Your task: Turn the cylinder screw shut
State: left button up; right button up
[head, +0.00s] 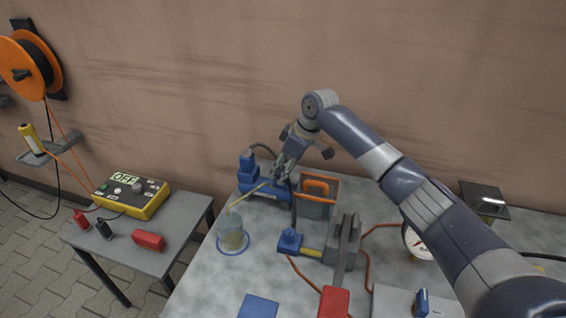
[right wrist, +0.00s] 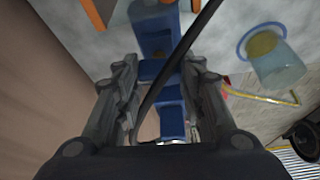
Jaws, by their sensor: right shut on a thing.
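My right gripper (head: 283,174) reaches down at the back left of the grey table, over a blue unit (head: 262,187) with a dark hose. In the right wrist view the blue unit (right wrist: 152,30) shows beyond and between the fingers (right wrist: 160,85), which are shut on a blue part there. I cannot make out the screw itself; the fingers and the dark hose (right wrist: 178,62) cover that spot. A second blue cylinder (head: 289,241) with a yellow section lies nearer the front, joined to a grey clamp-like part (head: 345,238). My left gripper is out of view.
A clear jar (head: 231,236) with a blue ring stands left, a thin yellow tube above it. An orange-handled box (head: 316,205) stands close right of the gripper. A gauge (head: 419,241) is at right. A side table (head: 185,235) holds a yellow control box (head: 131,194).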

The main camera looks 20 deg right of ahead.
jog(key=m+h+p, duration=0.1)
jog(key=m+p, duration=0.2)
jog(key=p, duration=0.1)
jog(key=m+t+h+p, duration=0.1)
jog(key=m+p, duration=0.2)
jog(key=p, duration=0.2)
jog(key=m+h+p, duration=0.1)
jog(key=m+p, duration=0.2)
jog(key=p, duration=0.1)
jog(key=shift+s+a+r+p, duration=0.15)
jog(key=shift+a+r+p, duration=0.05)
jog(key=shift+p, duration=0.2)
jog(key=shift+m+h+p, duration=0.4)
jog(key=shift+m+p, duration=0.35)
jog(key=shift+m, duration=0.15)
jog(key=shift+f+m+h+p, duration=0.15)
jog(key=shift+m+h+p, duration=0.2)
jog(key=shift+m, duration=0.55)
jog(key=shift+a+m+h, duration=0.1)
jog(key=shift+m+h, duration=0.15)
jog(key=shift+m, duration=0.55)
jog(key=shift+f+m+h, duration=0.15)
jog(key=shift+m+h, duration=0.25)
jog(key=shift+m, duration=0.7)
jog(key=o, duration=1.1)
jog(key=v, duration=1.2)
jog(key=shift+w, duration=0.3)
